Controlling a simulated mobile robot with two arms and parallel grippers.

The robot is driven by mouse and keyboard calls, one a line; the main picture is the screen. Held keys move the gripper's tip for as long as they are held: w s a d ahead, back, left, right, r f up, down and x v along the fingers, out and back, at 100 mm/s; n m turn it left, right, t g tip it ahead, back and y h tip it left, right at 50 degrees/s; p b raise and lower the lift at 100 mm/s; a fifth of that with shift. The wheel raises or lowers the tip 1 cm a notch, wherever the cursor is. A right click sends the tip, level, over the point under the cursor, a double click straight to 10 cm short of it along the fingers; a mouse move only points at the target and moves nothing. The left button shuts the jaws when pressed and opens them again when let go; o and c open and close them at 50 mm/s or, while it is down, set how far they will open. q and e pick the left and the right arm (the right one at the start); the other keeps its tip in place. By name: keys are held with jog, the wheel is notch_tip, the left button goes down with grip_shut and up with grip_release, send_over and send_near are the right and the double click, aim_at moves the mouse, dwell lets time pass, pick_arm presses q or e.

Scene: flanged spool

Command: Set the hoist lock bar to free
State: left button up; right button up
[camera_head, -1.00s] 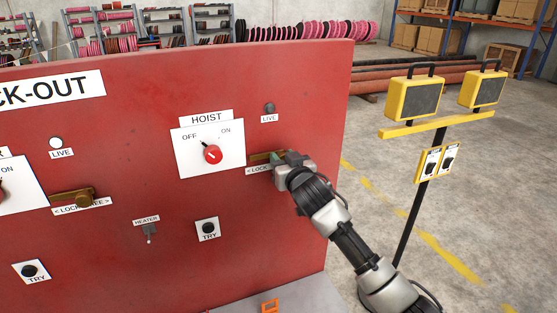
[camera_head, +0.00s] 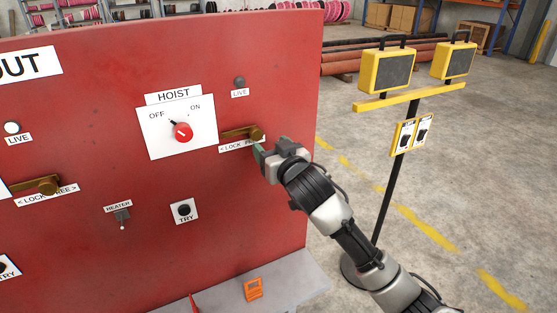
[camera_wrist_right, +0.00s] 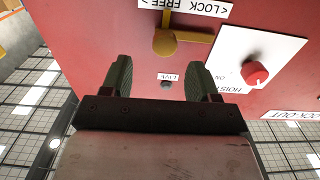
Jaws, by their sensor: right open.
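The hoist lock bar (camera_head: 240,132) is brass and lies roughly level on the red panel, under the hoist LIVE lamp. Its round knob (camera_head: 256,134) is at the right end, above the LOCK FREE label (camera_head: 236,145), whose right end is partly hidden by my gripper. My right gripper (camera_head: 266,154) is just below and right of the knob, apart from it. In the right wrist view the knob (camera_wrist_right: 166,42) is beyond the fingers, and the gap between the two open fingers (camera_wrist_right: 160,78) is empty. My left gripper is not in view.
The hoist switch (camera_head: 182,131) is left of the bar, with a TRY button (camera_head: 184,210) below. Another lock bar (camera_head: 40,187) is further left. A grey ledge (camera_head: 305,285) holds an orange item (camera_head: 253,289). A yellow lamp stand (camera_head: 410,101) stands right, on open floor.

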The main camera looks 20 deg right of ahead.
jog(key=s, duration=0.3)
jog(key=shift+s+d+b, duration=0.1)
jog(key=shift+s+b, duration=0.1)
jog(key=shift+b, duration=0.15)
